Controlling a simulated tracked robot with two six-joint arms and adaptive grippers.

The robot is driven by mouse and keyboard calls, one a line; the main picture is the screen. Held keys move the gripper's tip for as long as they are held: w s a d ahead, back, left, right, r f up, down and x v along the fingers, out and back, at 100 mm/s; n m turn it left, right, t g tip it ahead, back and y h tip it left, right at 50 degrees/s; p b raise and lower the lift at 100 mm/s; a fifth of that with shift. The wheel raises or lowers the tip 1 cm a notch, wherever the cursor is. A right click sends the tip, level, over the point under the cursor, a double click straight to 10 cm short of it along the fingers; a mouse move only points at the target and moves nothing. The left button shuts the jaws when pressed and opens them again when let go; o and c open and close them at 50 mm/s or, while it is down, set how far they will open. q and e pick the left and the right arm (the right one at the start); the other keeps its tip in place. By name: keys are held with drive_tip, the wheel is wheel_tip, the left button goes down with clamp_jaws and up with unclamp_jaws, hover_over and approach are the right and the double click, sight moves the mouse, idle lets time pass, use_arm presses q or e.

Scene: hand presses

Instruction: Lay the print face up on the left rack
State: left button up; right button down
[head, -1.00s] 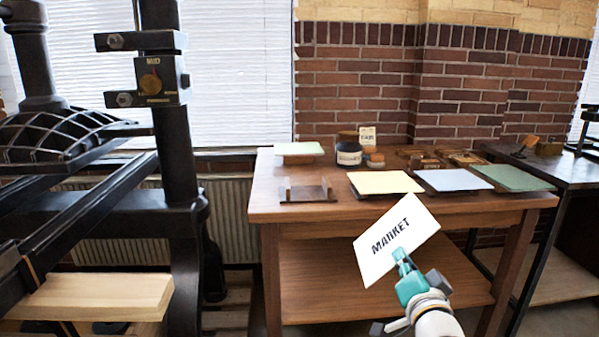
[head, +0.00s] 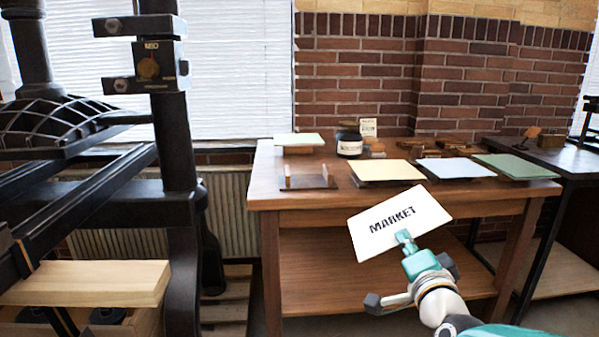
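The print (head: 398,222) is a white card with the black word MARKET on its visible face, which is turned toward my camera. My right gripper (head: 404,238) is shut on the print's lower edge and holds it in front of the wooden table, tilted. On the table (head: 262,196), a dark low stand (head: 308,184) with two small upright pieces sits bare at the front left. To its right, racks carry a yellow sheet (head: 388,170), a pale blue sheet (head: 455,168) and a green sheet (head: 515,166). Which one is the left rack I cannot tell for sure. My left gripper is out of view.
A pale green sheet (head: 299,139) lies on a raised support at the table's back left. An ink jar (head: 349,144) and small wooden blocks stand behind the sheets. A large black press (head: 178,130) stands at the left. A darker side table (head: 570,165) is at the right.

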drive_tip(key=m+b, duration=0.5)
drive_tip(key=shift+m, duration=0.4)
idle(0.3)
